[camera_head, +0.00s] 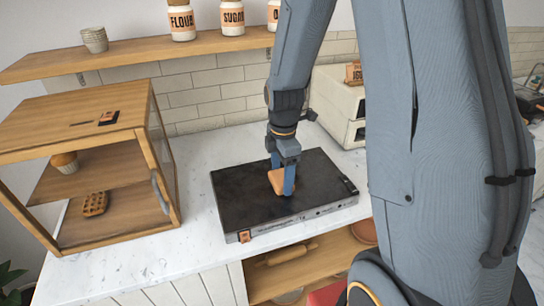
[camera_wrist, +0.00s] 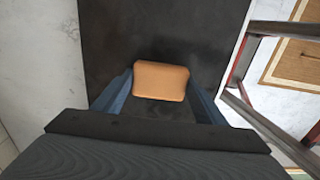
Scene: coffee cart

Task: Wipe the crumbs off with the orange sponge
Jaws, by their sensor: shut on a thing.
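The orange sponge (camera_head: 276,182) is between the fingers of my gripper (camera_head: 282,180), over the middle of a flat black slab with a dark top (camera_head: 235,203) on the counter. In the wrist view the sponge (camera_wrist: 161,80) sits between the two blue fingers of my gripper (camera_wrist: 161,100), which is shut on it. The sponge is at or just above the dark surface; I cannot tell whether it touches. I cannot make out crumbs on the slab in either view.
A wooden display case (camera_head: 100,130) with a muffin (camera_head: 64,162) and a waffle (camera_head: 95,203) stands left of the slab. A cream machine (camera_head: 335,103) stands behind it. A wall shelf (camera_head: 140,52) holds jars and cups. Marble counter (camera_head: 190,230) is bare between case and slab.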

